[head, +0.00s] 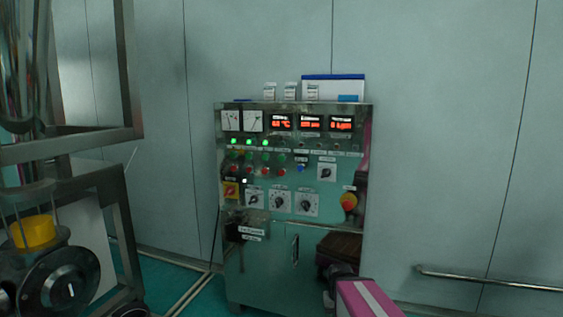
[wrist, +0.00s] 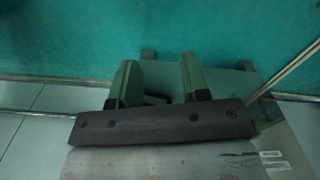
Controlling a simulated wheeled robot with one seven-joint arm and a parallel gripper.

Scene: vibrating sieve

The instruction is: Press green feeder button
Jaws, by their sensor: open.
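The control cabinet (head: 290,240) stands against the wall in the head view. Its panel has a row of green buttons (head: 265,157) with red ones below them. The labels are too small to read, so I cannot tell which green button is the feeder one. My gripper (wrist: 159,62) shows in the wrist view with two fingers apart and nothing between them. In the head view my arm is at the lower right, in front of the cabinet's lower part and below the buttons. No buttons show in the wrist view.
A red-yellow emergency stop (head: 349,201), several dark rotary knobs (head: 280,202) and lit red displays (head: 311,123) are on the panel. A metal frame with machinery (head: 70,150) stands at the left. A rail (head: 490,281) runs along the wall at right.

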